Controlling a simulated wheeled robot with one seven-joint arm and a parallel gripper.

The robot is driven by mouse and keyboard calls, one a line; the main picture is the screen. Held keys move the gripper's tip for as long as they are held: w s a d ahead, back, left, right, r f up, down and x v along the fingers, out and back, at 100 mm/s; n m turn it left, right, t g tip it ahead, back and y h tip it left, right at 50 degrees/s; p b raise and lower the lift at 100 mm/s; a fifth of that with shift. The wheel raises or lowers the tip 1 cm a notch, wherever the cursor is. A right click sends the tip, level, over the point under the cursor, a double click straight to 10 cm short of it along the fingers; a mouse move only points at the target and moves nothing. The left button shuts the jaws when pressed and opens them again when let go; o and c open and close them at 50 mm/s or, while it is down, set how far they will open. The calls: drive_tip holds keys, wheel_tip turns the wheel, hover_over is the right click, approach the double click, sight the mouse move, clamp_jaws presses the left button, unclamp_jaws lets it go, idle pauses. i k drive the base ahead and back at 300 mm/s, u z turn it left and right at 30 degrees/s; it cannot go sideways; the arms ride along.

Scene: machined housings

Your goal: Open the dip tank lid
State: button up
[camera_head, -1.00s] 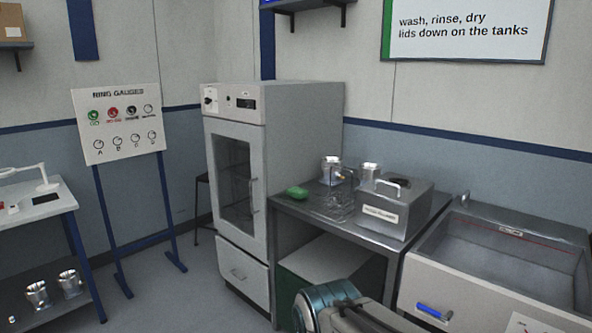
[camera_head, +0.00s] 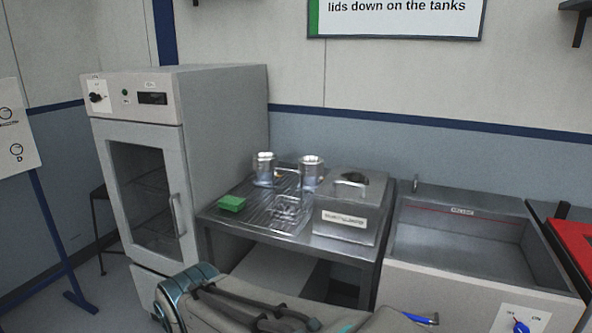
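The dip tank (camera_head: 341,225) is a grey metal box with a label on its front, standing on the right part of a steel table. Its lid (camera_head: 372,190) lies shut on top and has a raised bar handle (camera_head: 350,181). My arm shows along the bottom of the view, below and in front of the table. My gripper is not in view.
On the table, left of the tank, are a green block (camera_head: 231,203), a wire basket (camera_head: 290,212) and two metal housings (camera_head: 264,169) (camera_head: 311,172) on a ribbed drainer. A drying cabinet (camera_head: 150,185) stands left. An open sink-like basin (camera_head: 460,244) stands right, with a red item (camera_head: 575,240) beyond.

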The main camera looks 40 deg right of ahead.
sight(350, 184)
drive_tip(key=z, duration=0.8)
drive_tip(key=i, duration=0.95)
drive_tip(key=z, duration=0.9)
